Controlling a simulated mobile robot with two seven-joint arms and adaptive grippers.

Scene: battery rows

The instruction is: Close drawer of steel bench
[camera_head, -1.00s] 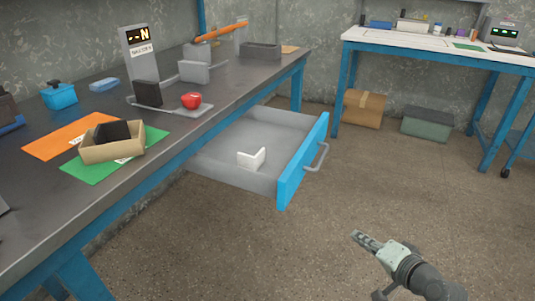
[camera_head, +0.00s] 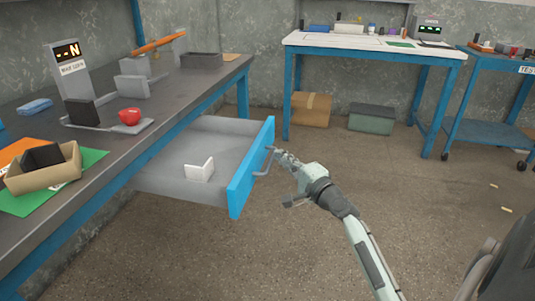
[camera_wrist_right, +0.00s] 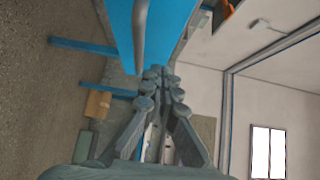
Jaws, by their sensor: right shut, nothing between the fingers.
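The steel bench (camera_head: 110,145) runs along the left of the head view. Its drawer (camera_head: 225,130) is pulled far out, with a blue front (camera_head: 243,182) and a grey bar handle (camera_head: 266,163). A white angled piece (camera_head: 199,170) lies inside the drawer. My right gripper (camera_head: 283,155) is shut and empty, with its fingertips close to the handle on its outer side. In the wrist view the shut fingers (camera_wrist_right: 160,80) point toward the blue front (camera_wrist_right: 160,25) and the handle (camera_wrist_right: 140,35). I cannot tell whether they touch. My left gripper is not in view.
The bench top holds a display stand (camera_head: 72,70), a red object (camera_head: 130,116) and an open cardboard box (camera_head: 42,170). A white-topped table (camera_head: 375,45) stands at the back, with two boxes beneath it.

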